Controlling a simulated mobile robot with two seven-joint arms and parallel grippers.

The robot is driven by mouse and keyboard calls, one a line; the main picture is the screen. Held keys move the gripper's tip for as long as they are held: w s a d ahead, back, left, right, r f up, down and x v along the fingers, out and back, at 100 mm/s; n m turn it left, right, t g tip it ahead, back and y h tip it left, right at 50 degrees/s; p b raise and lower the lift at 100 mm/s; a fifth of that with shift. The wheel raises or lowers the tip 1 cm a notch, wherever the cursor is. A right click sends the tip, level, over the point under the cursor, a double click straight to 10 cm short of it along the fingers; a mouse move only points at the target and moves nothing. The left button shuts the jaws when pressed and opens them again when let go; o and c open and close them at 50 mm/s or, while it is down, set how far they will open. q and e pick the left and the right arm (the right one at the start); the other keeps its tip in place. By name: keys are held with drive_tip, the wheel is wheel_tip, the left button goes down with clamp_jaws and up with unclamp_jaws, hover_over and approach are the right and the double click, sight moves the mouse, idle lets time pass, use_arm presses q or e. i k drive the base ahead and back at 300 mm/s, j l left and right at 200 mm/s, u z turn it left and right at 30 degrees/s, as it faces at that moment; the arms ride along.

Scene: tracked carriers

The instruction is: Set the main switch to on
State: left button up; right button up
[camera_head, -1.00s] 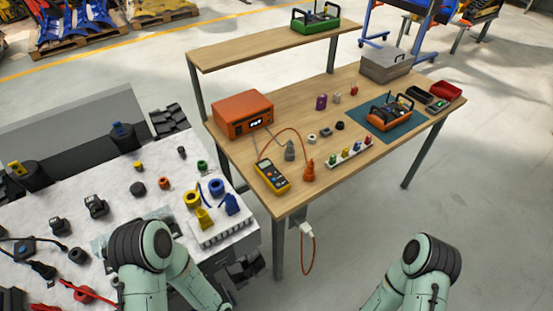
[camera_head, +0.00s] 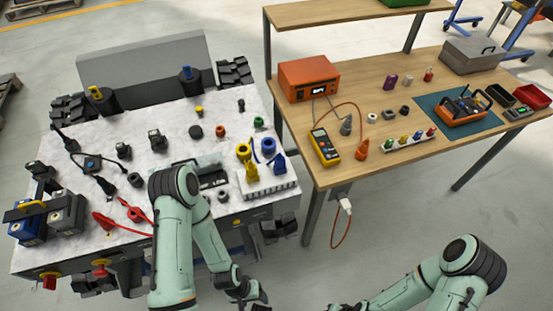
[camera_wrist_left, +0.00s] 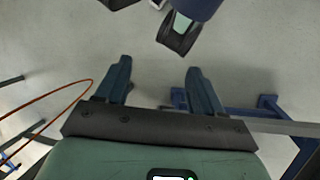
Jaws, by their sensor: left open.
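The tracked carrier (camera_head: 150,105) stands at the left with a pale, cluttered top. On its front edge, low at the left, is a red knob on a yellow base (camera_head: 100,269), and a second red and yellow control (camera_head: 49,280) is further left. I cannot tell which is the main switch, or its setting. My left gripper (camera_head: 248,292) is low in front of the carrier, to the right of both controls and apart from them. In the left wrist view its fingers (camera_wrist_left: 158,82) are spread with nothing between them. My right gripper is barely visible at the bottom edge.
A wooden workbench (camera_head: 370,165) stands at the right with an orange power unit (camera_head: 308,79), a yellow meter (camera_head: 325,148) and a toolbox. Red clamps (camera_head: 118,224) lie near the carrier's front edge. Grey floor is clear in front.

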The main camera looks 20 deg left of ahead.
sight(50, 282)
drive_tip(key=u, duration=2.8)
